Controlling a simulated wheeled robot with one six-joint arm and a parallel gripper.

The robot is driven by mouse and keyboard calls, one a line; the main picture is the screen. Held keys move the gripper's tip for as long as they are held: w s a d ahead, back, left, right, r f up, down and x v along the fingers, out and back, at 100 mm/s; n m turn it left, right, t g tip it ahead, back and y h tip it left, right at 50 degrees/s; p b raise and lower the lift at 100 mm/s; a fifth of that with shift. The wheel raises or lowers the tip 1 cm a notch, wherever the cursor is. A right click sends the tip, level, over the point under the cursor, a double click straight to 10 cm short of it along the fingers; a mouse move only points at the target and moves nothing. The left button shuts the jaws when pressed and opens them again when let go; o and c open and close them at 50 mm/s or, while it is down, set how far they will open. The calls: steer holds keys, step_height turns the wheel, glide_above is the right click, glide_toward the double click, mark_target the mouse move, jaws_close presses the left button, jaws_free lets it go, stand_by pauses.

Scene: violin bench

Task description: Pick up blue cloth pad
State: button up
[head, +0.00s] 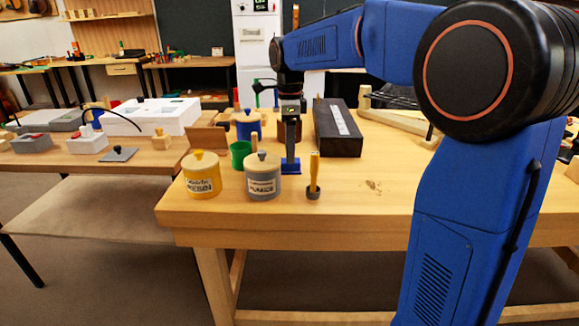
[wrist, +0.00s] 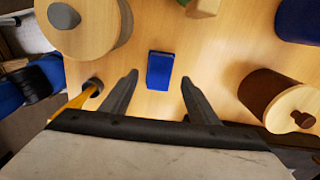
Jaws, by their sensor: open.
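The blue cloth pad (wrist: 160,70) is a small blue rectangle lying flat on the wooden bench (wrist: 215,70). In the wrist view it shows between and just beyond the tips of my two fingers. My gripper (wrist: 159,80) is open, with nothing between its fingers that I can see held. In the head view my gripper (head: 290,140) points down over the bench, and the pad's blue edge (head: 291,168) shows right below it. I cannot tell the exact height of the fingertips above the pad.
A grey lidded pot (head: 262,180) and a yellow lidded pot (head: 201,180) stand left of my gripper. A yellow-handled tool (head: 314,180) stands close on the right. A brown lidded pot (wrist: 275,98) and a long dark box (head: 337,135) are nearby. The front right bench is mostly clear.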

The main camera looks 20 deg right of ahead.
steer(key=shift+f, duration=2)
steer(key=c, duration=1.1)
step_height(320, 180, up, 18)
steer(key=shift+r, duration=0.1)
